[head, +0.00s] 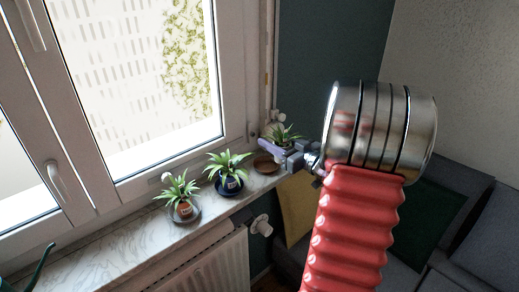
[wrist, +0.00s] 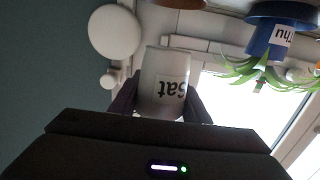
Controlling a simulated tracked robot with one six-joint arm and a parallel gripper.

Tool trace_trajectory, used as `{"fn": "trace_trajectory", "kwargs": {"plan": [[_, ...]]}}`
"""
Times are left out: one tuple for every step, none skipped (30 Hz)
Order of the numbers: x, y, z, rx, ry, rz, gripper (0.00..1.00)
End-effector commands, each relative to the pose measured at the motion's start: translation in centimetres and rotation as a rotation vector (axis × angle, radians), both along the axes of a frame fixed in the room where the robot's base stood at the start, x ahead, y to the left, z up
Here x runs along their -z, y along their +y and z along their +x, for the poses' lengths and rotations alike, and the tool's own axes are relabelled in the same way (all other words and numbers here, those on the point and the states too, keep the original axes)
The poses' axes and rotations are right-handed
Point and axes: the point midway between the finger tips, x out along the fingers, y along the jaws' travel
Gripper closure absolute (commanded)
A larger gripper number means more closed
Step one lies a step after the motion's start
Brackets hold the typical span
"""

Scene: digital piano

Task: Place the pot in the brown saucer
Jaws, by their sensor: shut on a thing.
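My gripper (head: 297,157) is at the far right end of the windowsill. In the wrist view my gripper (wrist: 160,100) is shut on a pale pot (wrist: 165,75) labelled "Sat", one finger on each side. That view is upside down. The pot's green plant (head: 283,134) shows in the head view above the fingers; much of the pot is hidden there. The brown saucer (head: 265,165) lies on the sill, just left of and nearer than the held pot. It looks empty. Only its edge (wrist: 180,3) shows in the wrist view. The pot appears beside the saucer; its height is unclear.
A blue pot (head: 230,184) labelled "Thu" stands in a dark saucer left of the brown one. Another potted plant (head: 183,209) stands further left. The window is behind them, the radiator (head: 210,268) below the sill. A round white fitting (wrist: 113,32) is close to the pot.

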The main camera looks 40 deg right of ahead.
Motion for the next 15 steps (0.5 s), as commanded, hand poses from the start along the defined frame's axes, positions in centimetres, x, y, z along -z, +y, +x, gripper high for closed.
{"fn": "trace_trajectory", "kwargs": {"plan": [[0.0, 0.2, 1.1, -0.004, 0.0, -0.001, 0.86], [0.0, 0.2, 1.7, -0.004, 0.0, 0.0, 0.86], [0.0, 0.2, 2.4, -0.005, -0.001, 0.0, 0.86], [0.0, 0.2, 3.0, -0.004, 0.0, -0.001, 0.86], [0.0, 0.2, 3.6, -0.005, 0.0, -0.001, 0.86], [0.0, 0.3, 4.3, -0.005, 0.0, 0.0, 0.86], [0.0, 0.3, 4.9, -0.004, -0.001, 0.0, 0.86], [0.0, 0.3, 5.5, -0.005, 0.0, -0.001, 0.86], [0.0, 0.3, 6.2, -0.005, 0.0, -0.001, 0.86], [0.0, 0.3, 6.8, -0.004, -0.001, 0.0, 0.86], [0.0, 0.4, 7.4, -0.005, -0.001, 0.0, 0.86], [1.1, 0.3, 7.1, -0.002, 0.003, 0.004, 0.86], [1.6, 0.3, 7.0, -0.002, 0.003, 0.004, 0.86], [2.1, 0.3, 7.0, -0.001, 0.003, 0.004, 0.86], [2.5, 0.3, 7.0, -0.001, 0.002, 0.002, 0.86]]}}
